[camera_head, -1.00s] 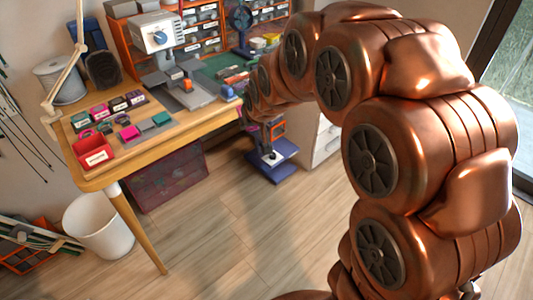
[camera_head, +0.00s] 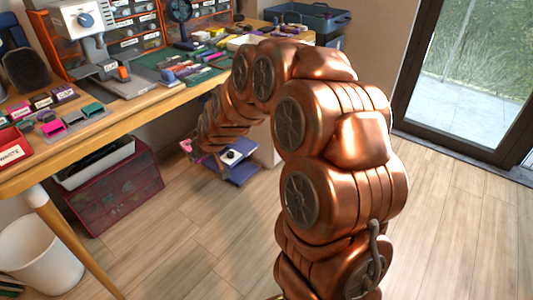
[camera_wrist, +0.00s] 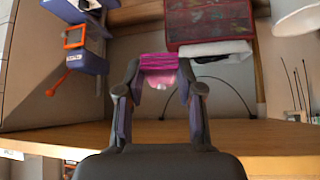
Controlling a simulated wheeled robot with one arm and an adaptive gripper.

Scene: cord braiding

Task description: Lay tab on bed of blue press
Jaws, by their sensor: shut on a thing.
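My gripper (camera_wrist: 158,82) is shut on a magenta tab (camera_wrist: 158,61), which sits between the two fingertips in the wrist view. The tab looks darker purple at its upper part and pinker below. In the head view my gripper is small and partly hidden by my arm, just left of the blue press (camera_head: 241,173). The press has a blue-purple base and a round black-and-white part on top. In the wrist view the press (camera_wrist: 88,62), with an orange frame, stands left of the tab and apart from it. Its bed cannot be made out clearly.
The wooden worktable (camera_head: 150,107) carries labelled trays, a grey machine (camera_head: 98,45) and several small parts. A dark red chest (camera_head: 115,193) is under it; a white bin (camera_head: 38,255) stands at lower left. Wooden floor is clear at right, before the glass door (camera_head: 468,85).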

